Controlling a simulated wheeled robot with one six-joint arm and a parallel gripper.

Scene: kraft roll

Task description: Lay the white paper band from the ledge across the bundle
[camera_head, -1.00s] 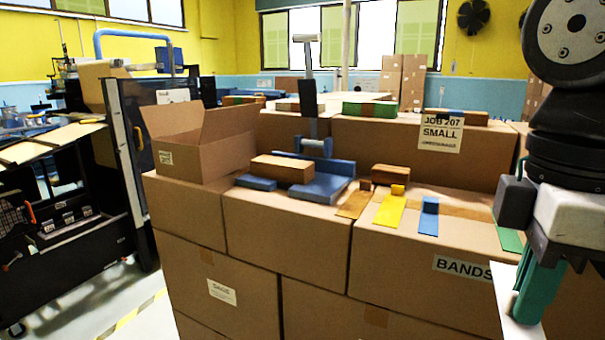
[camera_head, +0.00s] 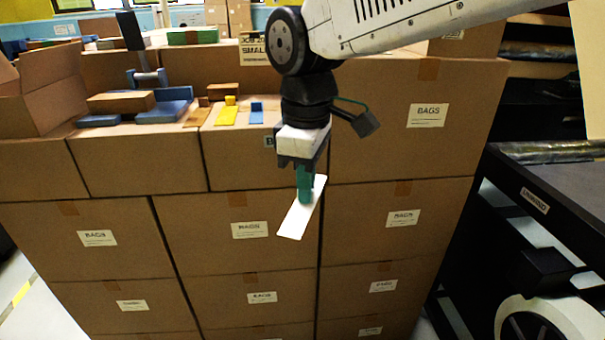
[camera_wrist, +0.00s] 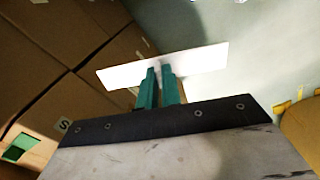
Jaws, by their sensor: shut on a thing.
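My gripper (camera_head: 306,190) has teal fingers and is shut on the white paper band (camera_head: 298,216). The band hangs tilted in front of the stacked boxes, clear of them in the head view. In the wrist view the band (camera_wrist: 200,65) sticks out to both sides of the fingertips (camera_wrist: 161,84). The likely bundle, a brown block (camera_head: 121,102), lies against a blue cradle (camera_head: 165,112) on the box top at left, well away from my gripper.
Yellow (camera_head: 227,116) and blue (camera_head: 256,112) bands lie near the box edge right of the cradle. An open carton (camera_head: 45,95) stands at far left. A dark machine (camera_head: 540,215) stands at right. Stacked boxes (camera_head: 235,215) form a wall behind the band.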

